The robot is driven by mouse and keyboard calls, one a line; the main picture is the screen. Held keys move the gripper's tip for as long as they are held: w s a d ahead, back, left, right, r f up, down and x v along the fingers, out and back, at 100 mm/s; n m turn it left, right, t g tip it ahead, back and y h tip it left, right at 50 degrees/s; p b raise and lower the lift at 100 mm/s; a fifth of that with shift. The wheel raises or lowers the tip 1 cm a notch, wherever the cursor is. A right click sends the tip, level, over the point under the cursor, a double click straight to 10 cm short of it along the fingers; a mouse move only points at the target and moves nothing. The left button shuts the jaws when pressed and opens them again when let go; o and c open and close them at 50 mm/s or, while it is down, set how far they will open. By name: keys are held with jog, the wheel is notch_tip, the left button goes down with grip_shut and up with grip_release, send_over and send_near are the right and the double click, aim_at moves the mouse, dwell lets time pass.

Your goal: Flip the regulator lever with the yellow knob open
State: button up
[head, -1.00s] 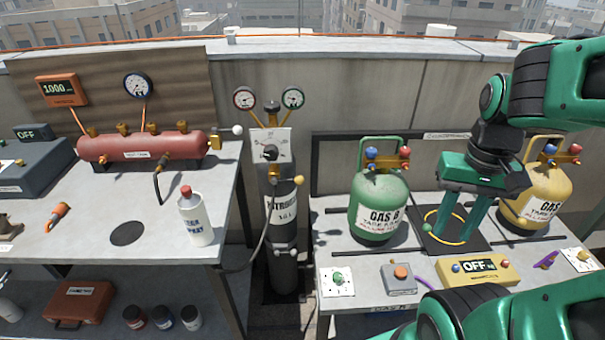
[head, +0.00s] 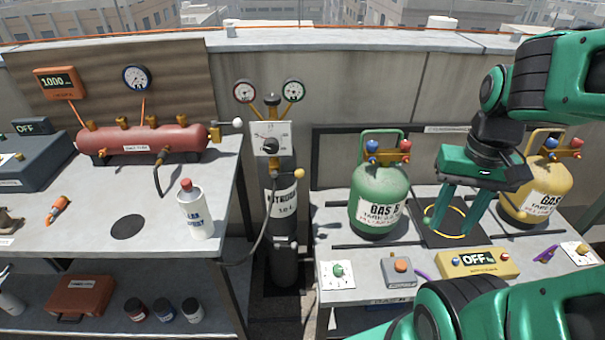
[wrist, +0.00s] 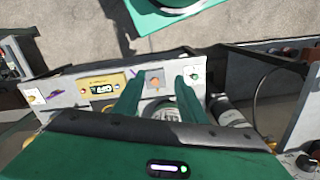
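The regulator lever's yellow knob (head: 300,174) sticks out to the right of the dark nitrogen cylinder (head: 284,250), below the regulator panel (head: 271,138) with its black dial. Two round gauges stand above that panel. My gripper (head: 456,212) is well to the right of the knob, pointing down over a dark square plate with a yellow ring on the right bench. Its two green fingers are spread with nothing seen between them. The fingers also show apart in the wrist view (wrist: 158,95). I cannot make out the yellow knob in the wrist view.
A green gas cylinder (head: 380,200) stands between my gripper and the nitrogen cylinder. A yellow gas cylinder (head: 545,190) is at the right. A hose hangs left of the nitrogen cylinder.

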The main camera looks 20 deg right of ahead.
jog(key=shift+r, duration=0.3)
jog(key=c, duration=0.5)
jog(key=shift+n+t+h, duration=0.4)
jog(key=shift+h, duration=0.2)
jog(key=w, duration=0.5)
jog(key=w+r, duration=0.1)
jog(key=w, duration=0.1)
jog(key=shift+w+a, duration=0.15)
jog(key=shift+a, duration=0.25)
grip_shut()
jog(key=w+a+r+n+t+h, duration=0.1)
jog(key=w+a+n+t, duration=0.3)
jog(key=w+a, duration=1.8)
jog(key=shift+w+a+t, duration=0.25)
jog(key=shift+a+t, duration=0.05)
jog(key=shift+a, duration=0.35)
